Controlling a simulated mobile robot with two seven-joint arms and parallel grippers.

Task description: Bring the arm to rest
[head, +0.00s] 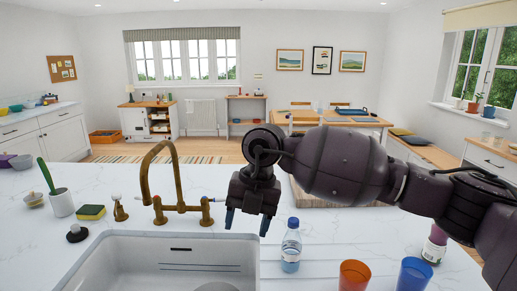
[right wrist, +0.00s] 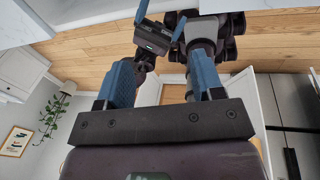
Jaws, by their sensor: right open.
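My right arm (head: 340,165) reaches in from the right of the head view, over the white counter. Its gripper (head: 247,222) hangs with blue fingertips pointing down, just right of the brass tap and above the sink's right edge. The fingers are apart and nothing is between them. In the right wrist view the two blue fingers of this gripper (right wrist: 163,80) stand wide apart and empty. Another gripper with spread blue fingers, my left one (right wrist: 160,16), shows beyond them over the wooden floor. It is not in the head view.
A water bottle (head: 291,246) stands close right of my gripper. An orange cup (head: 354,276), a blue cup (head: 413,275) and a labelled bottle (head: 434,245) stand farther right. The brass tap (head: 165,185) rises behind the sink (head: 100,262). A wooden board (head: 300,197) lies behind my arm.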

